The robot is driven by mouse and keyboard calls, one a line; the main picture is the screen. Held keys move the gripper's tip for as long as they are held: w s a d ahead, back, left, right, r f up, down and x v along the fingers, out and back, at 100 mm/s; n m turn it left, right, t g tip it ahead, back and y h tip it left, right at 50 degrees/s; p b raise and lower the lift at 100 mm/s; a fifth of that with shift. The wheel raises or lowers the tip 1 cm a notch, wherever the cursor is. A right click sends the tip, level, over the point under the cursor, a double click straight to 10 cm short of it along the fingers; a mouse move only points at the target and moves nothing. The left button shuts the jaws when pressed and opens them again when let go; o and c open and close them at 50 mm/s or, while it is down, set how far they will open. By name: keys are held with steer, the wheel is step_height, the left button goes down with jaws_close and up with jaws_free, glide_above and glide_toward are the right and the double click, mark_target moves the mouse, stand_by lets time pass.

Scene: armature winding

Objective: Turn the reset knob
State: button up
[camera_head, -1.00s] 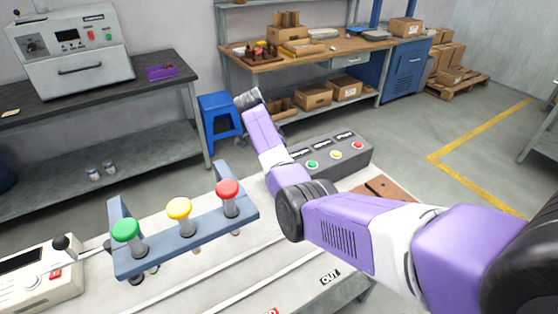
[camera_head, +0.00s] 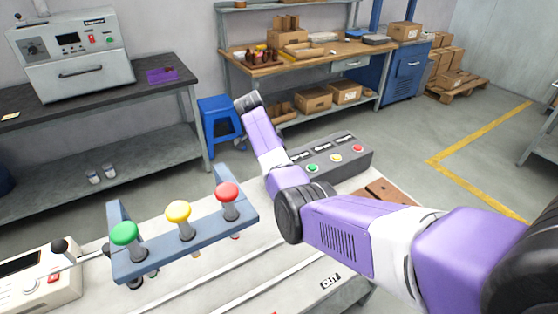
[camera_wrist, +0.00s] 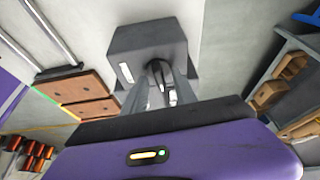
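In the wrist view a grey box (camera_wrist: 140,42) has a dark oval knob (camera_wrist: 158,72) on its near face and a pale label to the left of it. I cannot read the label, so I cannot confirm that this is the reset knob. My gripper (camera_wrist: 161,82) has its two grey fingers apart, one on each side of the knob. I cannot tell whether the fingertips press on it. In the head view my arm shows, but the fingers and the knob are hidden.
A grey control box (camera_head: 359,166) with green, yellow and red buttons stands beside my arm. A blue-grey bracket (camera_head: 157,259) carries green, yellow and red knobs at front left. A white device (camera_head: 42,290) sits at lower left. Brown boards (camera_wrist: 85,87) lie left of the grey box.

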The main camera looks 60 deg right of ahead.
steer(key=b+v, duration=0.1)
steer(key=v, duration=0.6)
steer(key=shift+r, duration=0.35)
steer(key=shift+a, duration=0.1)
